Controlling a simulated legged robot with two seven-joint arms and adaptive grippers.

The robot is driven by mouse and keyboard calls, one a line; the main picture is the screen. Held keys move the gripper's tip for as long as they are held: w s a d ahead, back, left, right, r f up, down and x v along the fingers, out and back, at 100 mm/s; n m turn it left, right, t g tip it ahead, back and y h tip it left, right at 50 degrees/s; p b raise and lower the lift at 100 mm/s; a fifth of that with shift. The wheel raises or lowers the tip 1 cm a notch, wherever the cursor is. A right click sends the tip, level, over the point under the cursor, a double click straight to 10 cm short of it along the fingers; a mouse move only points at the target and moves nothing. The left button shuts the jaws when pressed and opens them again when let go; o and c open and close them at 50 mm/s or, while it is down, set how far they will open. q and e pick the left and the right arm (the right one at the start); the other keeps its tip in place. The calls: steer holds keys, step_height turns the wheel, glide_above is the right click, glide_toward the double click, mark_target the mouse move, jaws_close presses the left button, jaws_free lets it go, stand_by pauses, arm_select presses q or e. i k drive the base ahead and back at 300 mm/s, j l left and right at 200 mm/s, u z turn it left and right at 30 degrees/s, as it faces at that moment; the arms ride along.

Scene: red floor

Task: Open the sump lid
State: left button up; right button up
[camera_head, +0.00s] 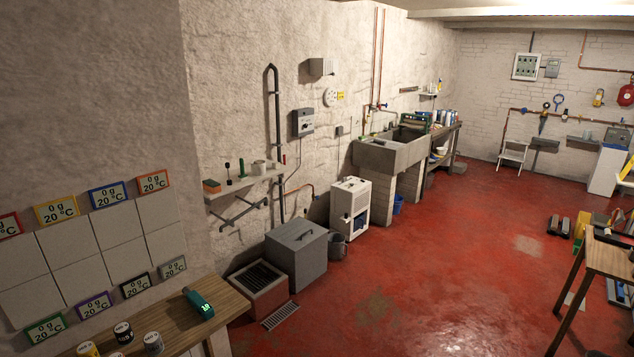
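A grey box (297,268) stands on the floor against the left wall. A small metal grate (280,316) lies flush in the floor in front of that. I cannot tell for certain which of these covers is the sump lid. Neither of my grippers shows in the head view.
A wooden bench (212,314) with cans and a green device (199,303) fills the lower left. A white appliance (350,208) and a dark bucket (337,246) stand right of the grey box. Open red floor (440,260) lies in the middle; a wooden table (610,258) stands at right.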

mark_target(296, 232)
steer(key=i+l+z, duration=0.25)
steer(key=i+z, duration=0.15)
steer(key=i, duration=0.3)
steer(key=i+z, duration=0.35)
steer(key=i, duration=0.35)
steer(key=i+j+z, duration=0.1)
steer(key=i+z, duration=0.3)
steer(key=i, duration=0.35)
steer(key=i+j+u, duration=0.1)
steer(key=i+u, duration=0.6)
steer(key=i, duration=0.2)
steer(key=i+l+u, duration=0.15)
steer(key=i+u, duration=0.2)
steer(key=i+l+u, duration=0.35)
steer(key=i, duration=0.15)
steer(key=i+l+u, duration=0.35)
